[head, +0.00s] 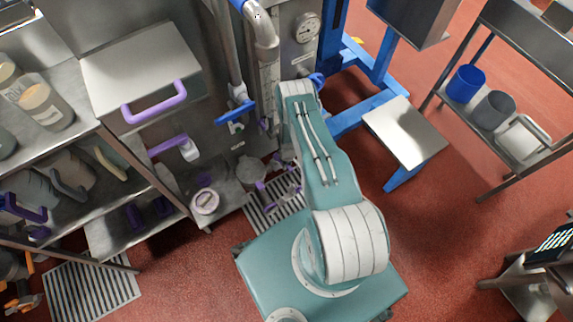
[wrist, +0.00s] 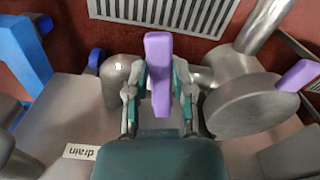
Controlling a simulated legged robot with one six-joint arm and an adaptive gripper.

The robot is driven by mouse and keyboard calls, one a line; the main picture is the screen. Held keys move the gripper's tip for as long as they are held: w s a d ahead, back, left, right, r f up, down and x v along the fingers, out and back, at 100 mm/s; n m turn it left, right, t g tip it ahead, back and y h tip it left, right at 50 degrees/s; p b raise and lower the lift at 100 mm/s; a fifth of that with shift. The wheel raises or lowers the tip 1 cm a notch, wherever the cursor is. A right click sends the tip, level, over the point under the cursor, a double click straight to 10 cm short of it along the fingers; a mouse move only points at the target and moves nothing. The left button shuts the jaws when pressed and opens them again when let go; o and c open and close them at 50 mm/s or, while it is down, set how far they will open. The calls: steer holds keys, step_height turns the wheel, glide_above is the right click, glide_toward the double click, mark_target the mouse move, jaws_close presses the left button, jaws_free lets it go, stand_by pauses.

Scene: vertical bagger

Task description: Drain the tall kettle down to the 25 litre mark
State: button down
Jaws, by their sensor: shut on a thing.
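In the wrist view my gripper (wrist: 160,88) is shut on a purple lever handle (wrist: 158,48), with a finger on each side of it. In the head view a tall steel vessel body (head: 299,62) with a round dial gauge (head: 308,27) stands behind my arm. A narrow upright strip like a sight glass (head: 268,88) runs beside it; its level and marks are too small to read. My arm hides the gripper in the head view.
A second purple handle (wrist: 298,75) and a large round steel fitting (wrist: 250,103) lie right of my gripper. A blue handle (head: 235,112) hangs on a pipe at left. Floor grates (head: 272,214) lie below. A steel-topped blue step (head: 405,132) stands right; red floor is open beyond.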

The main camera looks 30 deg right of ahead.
steer(key=shift+c, duration=2.4)
jaws_free()
step_height(320, 180, up, 12)
steer(key=shift+s, duration=0.15)
